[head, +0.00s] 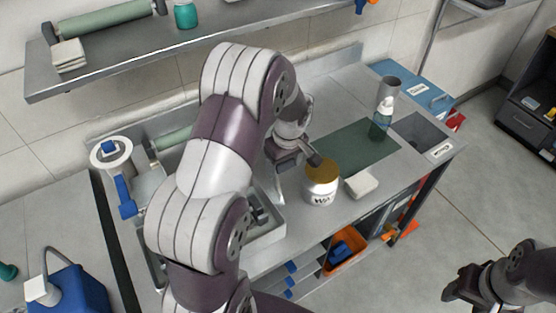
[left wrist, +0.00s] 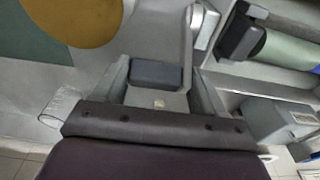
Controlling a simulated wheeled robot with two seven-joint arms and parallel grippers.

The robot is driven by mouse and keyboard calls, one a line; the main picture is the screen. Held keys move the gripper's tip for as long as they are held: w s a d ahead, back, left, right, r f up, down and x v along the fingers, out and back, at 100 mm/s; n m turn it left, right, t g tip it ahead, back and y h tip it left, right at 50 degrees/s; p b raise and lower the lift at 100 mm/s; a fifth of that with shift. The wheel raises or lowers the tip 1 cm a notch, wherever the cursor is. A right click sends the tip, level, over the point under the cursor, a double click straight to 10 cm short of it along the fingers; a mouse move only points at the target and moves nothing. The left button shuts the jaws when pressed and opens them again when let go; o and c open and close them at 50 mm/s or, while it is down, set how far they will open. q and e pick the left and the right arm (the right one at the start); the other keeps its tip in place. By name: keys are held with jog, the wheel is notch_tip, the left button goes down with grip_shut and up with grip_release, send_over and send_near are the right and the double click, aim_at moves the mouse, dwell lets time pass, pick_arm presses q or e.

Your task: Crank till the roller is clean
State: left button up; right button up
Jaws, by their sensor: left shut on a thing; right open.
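The roller, pale green, shows partly left of my left arm in the head view (head: 172,139); a green cylinder in the left wrist view (left wrist: 285,50) appears to be the same roller. The rest of it is hidden, and I cannot tell how clean it is. My left gripper (head: 298,153) is over the worktop beside the jar. In the left wrist view my left gripper (left wrist: 157,92) is shut on a dark crank handle (left wrist: 156,72), next to a grey metal crank arm (left wrist: 189,45). My right gripper (head: 462,287) is open and empty, low at the right, away from the bench.
A wall shelf (head: 110,73) spans the upper left.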

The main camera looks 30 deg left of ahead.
pick_arm(q)
jog(key=shift+s+d+r+t+y+b, duration=0.2)
jog(key=shift+d+y+b, duration=0.25)
jog(key=shift+b, duration=0.75)
jog(key=shift+s+d+r+t+y+b, duration=0.15)
jog(key=shift+d+t+y+b, duration=0.3)
jog(key=shift+b, duration=0.7)
jog(key=shift+s+d+t+y+b, duration=0.15)
jog(key=shift+d+y+b, duration=0.3)
jog(key=shift+b, duration=0.75)
jog(key=shift+d, duration=0.1)
jog(key=o, duration=1.3)
jog(key=shift+w+d, duration=0.1)
jog(key=shift+d, duration=0.05)
